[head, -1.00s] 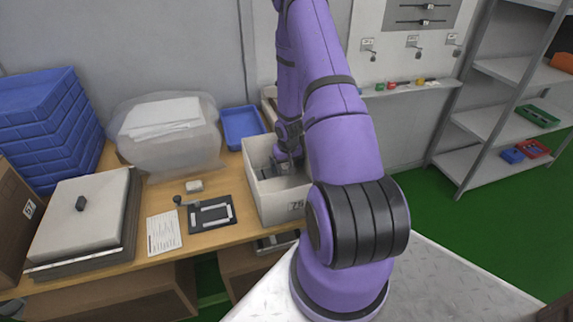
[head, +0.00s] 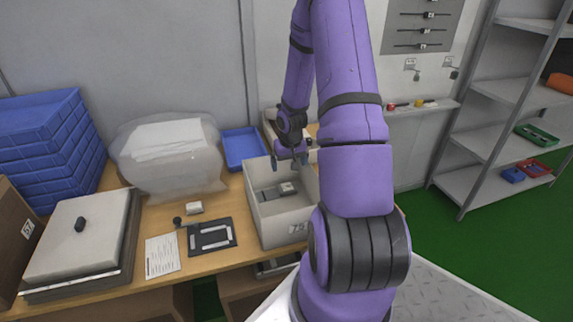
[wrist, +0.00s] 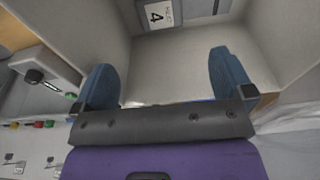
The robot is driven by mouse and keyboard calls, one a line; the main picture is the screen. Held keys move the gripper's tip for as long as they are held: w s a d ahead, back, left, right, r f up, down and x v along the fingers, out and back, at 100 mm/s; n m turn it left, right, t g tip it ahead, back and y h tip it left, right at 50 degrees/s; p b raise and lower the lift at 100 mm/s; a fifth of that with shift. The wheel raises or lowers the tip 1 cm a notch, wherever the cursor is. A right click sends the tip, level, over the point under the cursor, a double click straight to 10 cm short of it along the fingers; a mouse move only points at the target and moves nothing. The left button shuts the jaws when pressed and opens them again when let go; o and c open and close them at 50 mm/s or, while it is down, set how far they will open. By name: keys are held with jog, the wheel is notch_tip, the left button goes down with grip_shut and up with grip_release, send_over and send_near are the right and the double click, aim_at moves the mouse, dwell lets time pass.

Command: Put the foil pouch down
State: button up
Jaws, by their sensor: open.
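A grey item with a white label, which looks like the foil pouch (head: 268,194), lies flat on the floor of the white bin (head: 283,232). In the wrist view part of the pouch (wrist: 198,8) and its label show at the top edge, cut off by the frame. My gripper (head: 288,163) is above the back part of the bin, near rim height, apart from the pouch. Its blue fingers are spread wide in the wrist view (wrist: 164,78), with nothing between them.
The bin stands on a wooden bench (head: 205,262). To its left are a black plate with a white frame (head: 212,236), a paper sheet (head: 162,256) and a small white block (head: 194,208). A blue tray (head: 243,149) and a bagged white stack (head: 170,160) stand behind.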

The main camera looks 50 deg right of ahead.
jog(key=a+r+n, duration=0.1)
jog(key=a+r, duration=0.4)
jog(key=r, duration=0.3)
jog(key=a+r+n+t+h, duration=0.1)
jog(key=a+r, duration=0.4)
jog(key=r, duration=0.3)
jog(key=a+r+n, duration=0.1)
jog(key=a+r, duration=0.4)
jog(key=r, duration=0.4)
jog(key=s+a+r+n+t+y, duration=0.1)
jog(key=s+a+r, duration=0.5)
jog(key=s+a, duration=0.2)
jog(key=s+a+r+n+t+y, duration=0.1)
jog(key=s+a+r+n, duration=0.1)
jog(key=s+a+r, duration=0.5)
jog(key=s, duration=0.3)
jog(key=shift+s+a+t, duration=0.25)
jog(key=shift+a+t, duration=0.05)
jog(key=shift+a, duration=0.1)
